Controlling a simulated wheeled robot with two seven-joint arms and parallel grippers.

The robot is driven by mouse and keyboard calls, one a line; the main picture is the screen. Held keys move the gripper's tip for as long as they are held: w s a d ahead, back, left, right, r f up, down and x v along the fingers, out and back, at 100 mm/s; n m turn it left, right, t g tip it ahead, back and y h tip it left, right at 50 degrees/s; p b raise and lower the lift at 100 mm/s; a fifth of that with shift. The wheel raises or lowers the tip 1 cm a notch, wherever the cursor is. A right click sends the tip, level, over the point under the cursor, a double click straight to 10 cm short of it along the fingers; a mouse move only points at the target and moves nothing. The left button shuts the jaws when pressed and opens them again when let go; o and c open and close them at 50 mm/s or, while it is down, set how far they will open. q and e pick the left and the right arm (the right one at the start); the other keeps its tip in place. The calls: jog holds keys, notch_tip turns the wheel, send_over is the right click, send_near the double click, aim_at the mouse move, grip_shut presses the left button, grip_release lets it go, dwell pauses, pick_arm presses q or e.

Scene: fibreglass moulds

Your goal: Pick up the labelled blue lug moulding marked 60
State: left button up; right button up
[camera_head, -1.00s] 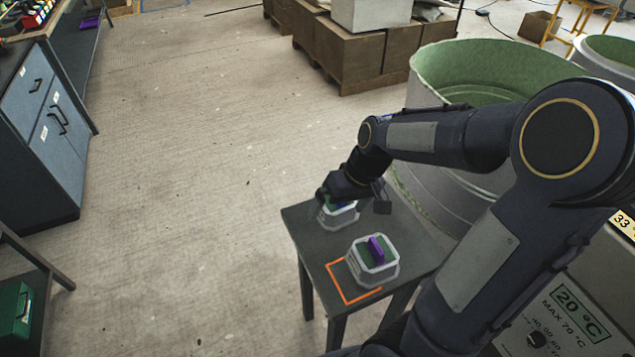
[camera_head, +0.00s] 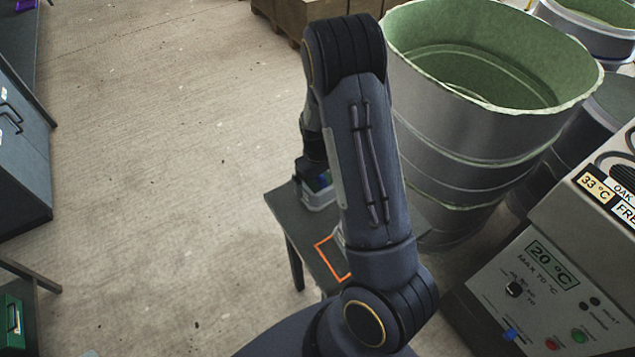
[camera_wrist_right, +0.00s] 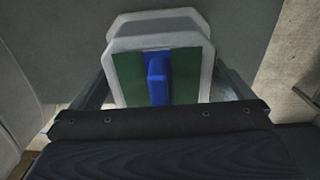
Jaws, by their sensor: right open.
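The blue lug moulding (camera_wrist_right: 157,82) stands up from the green face of a pale grey mould (camera_wrist_right: 193,22) in the right wrist view. No number is readable on it. My right gripper (camera_wrist_right: 160,92) is open, its fingers on either side of the mould. I cannot tell whether they touch it. In the head view this mould (camera_head: 319,200) sits on the small dark table (camera_head: 290,215), partly hidden under my right gripper (camera_head: 317,176). My left gripper is not in view.
My right arm hides most of the table's right side. A large green-lined tub (camera_head: 480,125) stands right behind the table, and a control box (camera_head: 540,285) stands at right.

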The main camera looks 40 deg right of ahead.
jog(key=shift+f, duration=0.35)
jog(key=c, duration=0.8)
jog(key=shift+c, duration=0.3)
jog(key=shift+r, duration=0.2)
